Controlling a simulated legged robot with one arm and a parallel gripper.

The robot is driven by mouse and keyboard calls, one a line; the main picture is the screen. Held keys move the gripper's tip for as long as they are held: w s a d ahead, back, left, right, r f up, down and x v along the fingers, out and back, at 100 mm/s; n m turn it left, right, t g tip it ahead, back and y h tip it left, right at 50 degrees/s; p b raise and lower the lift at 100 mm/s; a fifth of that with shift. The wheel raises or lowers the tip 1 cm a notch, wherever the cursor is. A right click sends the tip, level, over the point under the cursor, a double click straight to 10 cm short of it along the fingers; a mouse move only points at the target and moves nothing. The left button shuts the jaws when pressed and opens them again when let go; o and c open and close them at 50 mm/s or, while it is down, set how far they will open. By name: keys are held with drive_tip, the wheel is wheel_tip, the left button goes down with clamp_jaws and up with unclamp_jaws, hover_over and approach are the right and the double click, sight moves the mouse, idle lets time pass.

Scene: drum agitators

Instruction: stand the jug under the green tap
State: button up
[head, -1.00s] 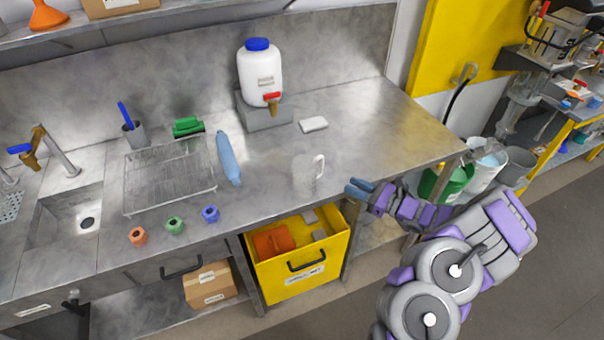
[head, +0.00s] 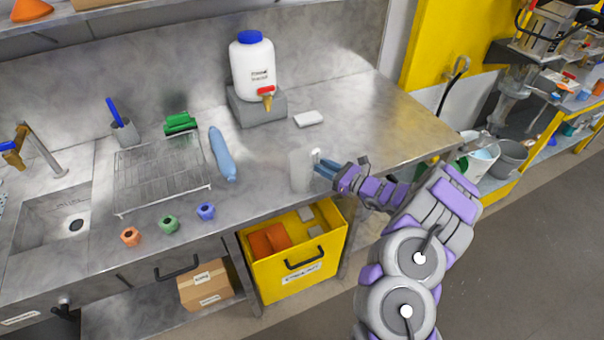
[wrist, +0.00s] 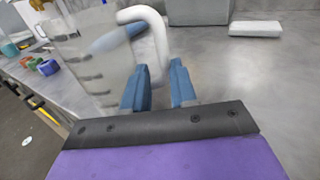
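The clear jug (head: 299,175) stands upright on the steel worktop near its front edge, its white handle (head: 316,154) to the right. My gripper (head: 319,170) is at the handle side. In the wrist view, its two blue fingers (wrist: 160,72) are apart, with the white handle (wrist: 160,40) just ahead and its lower part between them; I cannot tell if they touch it. Marks show on the jug wall (wrist: 88,62). A white canister (head: 253,72) on a grey block has a red-handled tap (head: 266,96). The sink tap (head: 14,157) has a blue handle. I see no green tap.
A wire rack (head: 162,175), a blue bottle (head: 222,153) lying down and a white block (head: 308,118) are on the worktop. Three coloured nut-like pieces (head: 168,224) lie near the front edge. Below is an open yellow drawer (head: 290,280).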

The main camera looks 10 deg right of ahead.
sight(318, 160)
drive_tip(key=shift+w+a+r+b, duration=0.1)
drive_tip(key=shift+w+a+b, duration=0.35)
drive_tip(key=shift+w, duration=0.4)
drive_tip(key=shift+w+a+r+b, duration=0.1)
drive_tip(key=shift+w+a+b, duration=0.35)
drive_tip(key=shift+w, duration=0.4)
drive_tip(key=shift+w+a+r, duration=0.1)
drive_tip(key=shift+w+a, duration=0.15)
drive_tip(key=shift+a, duration=0.45)
drive_tip(key=shift+c, duration=0.8)
drive_tip(key=shift+d, duration=0.35)
clamp_jaws()
drive_tip(key=shift+a, duration=0.15)
